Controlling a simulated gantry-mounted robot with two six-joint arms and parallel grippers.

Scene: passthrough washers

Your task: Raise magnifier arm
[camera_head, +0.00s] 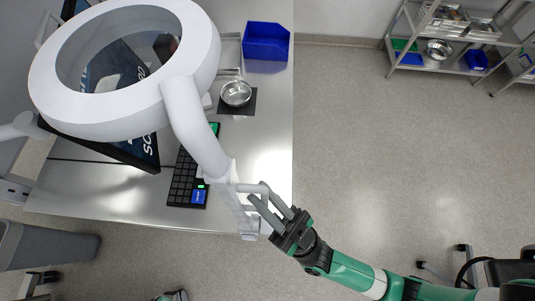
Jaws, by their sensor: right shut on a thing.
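The magnifier (190,75) is a large white ring with a clear round lens, at the upper left, above the steel bench. Its thick white arm (195,130) runs from the ring down to a pale bracket and handle (245,188) near the bench's front right corner. My right gripper (258,193) comes in from the lower right, with its grey fingers shut on the handle. The exact contact between the fingers is partly hidden. My left gripper does not show.
Under the magnifier, the steel bench (268,130) holds a tilted dark screen (143,152), a black keyboard (186,180), a metal bowl (236,93) and a blue bin (266,42). A grey waste bin (45,246) stands lower left.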

